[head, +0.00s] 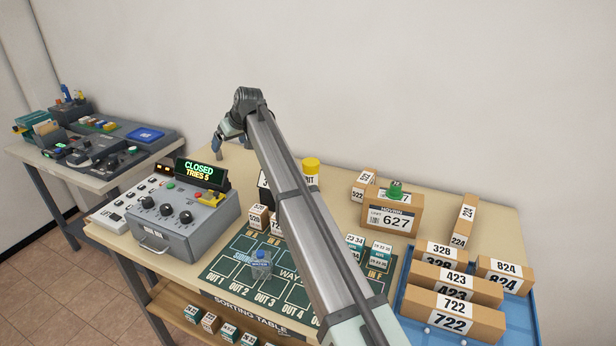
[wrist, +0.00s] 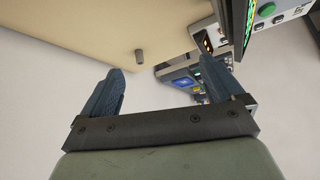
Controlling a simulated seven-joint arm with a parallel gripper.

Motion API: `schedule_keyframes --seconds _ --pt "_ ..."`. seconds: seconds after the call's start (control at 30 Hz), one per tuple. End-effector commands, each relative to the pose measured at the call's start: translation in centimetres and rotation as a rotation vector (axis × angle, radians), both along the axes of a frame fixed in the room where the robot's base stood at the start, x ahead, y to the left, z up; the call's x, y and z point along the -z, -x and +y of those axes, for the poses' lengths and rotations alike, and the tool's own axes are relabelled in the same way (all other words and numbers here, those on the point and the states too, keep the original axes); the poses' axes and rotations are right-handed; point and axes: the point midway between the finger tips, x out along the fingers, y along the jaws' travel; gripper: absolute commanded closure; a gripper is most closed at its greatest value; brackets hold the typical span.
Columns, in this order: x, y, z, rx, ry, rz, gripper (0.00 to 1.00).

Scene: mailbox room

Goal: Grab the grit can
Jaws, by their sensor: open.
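A can with a yellow lid (head: 311,164) and a white label stands upright on the sorting table, behind the middle of my arm. Only the end of its label text, "IT", shows; my arm hides its left and lower part. It looks like the grit can. My gripper (head: 222,142) is at the table's back left, behind the console, well to the left of the can. In the wrist view my gripper (wrist: 158,82) is open, with nothing between its fingers. The can does not show in the wrist view.
A grey console (head: 182,222) with a "CLOSED TRIES 5" display (head: 198,171) stands between the can and the table's left edge. Box 627 (head: 390,212) with a green item on top is right of the can. A blue tray (head: 411,325) holds several boxes at right.

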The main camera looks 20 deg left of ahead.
Motion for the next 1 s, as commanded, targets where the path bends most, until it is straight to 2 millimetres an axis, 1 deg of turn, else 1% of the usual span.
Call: schedule_keyframes --seconds 0.03,0.07,0.1,0.17,0.2,0.3,0.4,0.43,0.5,0.63,0.77,0.87,1.0 --pt "0.1 -1.7 -3.9 0.05 0.029 0.008 0.05" --pt "0.2 -2.7 -5.9 0.079 0.047 0.016 0.05" --pt "0.3 -3.9 -8.5 0.114 0.072 0.024 0.05" --pt "0.5 -5.4 -12.2 0.17 0.106 0.038 0.05" --pt "0.6 -6.3 -14.5 0.203 0.127 0.046 0.05" --pt "0.7 -7.9 -19.5 0.28 0.172 0.066 0.05" --pt "0.7 -9.0 -23.2 0.337 0.204 0.082 0.05" --pt "0.7 -9.2 -24.0 0.35 0.212 0.085 0.05" --pt "0.7 -9.6 -25.4 0.374 0.225 0.091 0.05" --pt "1.0 -9.9 -26.4 0.391 0.234 0.097 0.05" --pt "1.9 -10.2 -26.1 0.391 0.236 0.098 0.05" --pt "3.1 -10.5 -25.7 0.39 0.237 0.099 0.05" --pt "5.3 -11.2 -25.0 0.39 0.237 0.099 0.05"
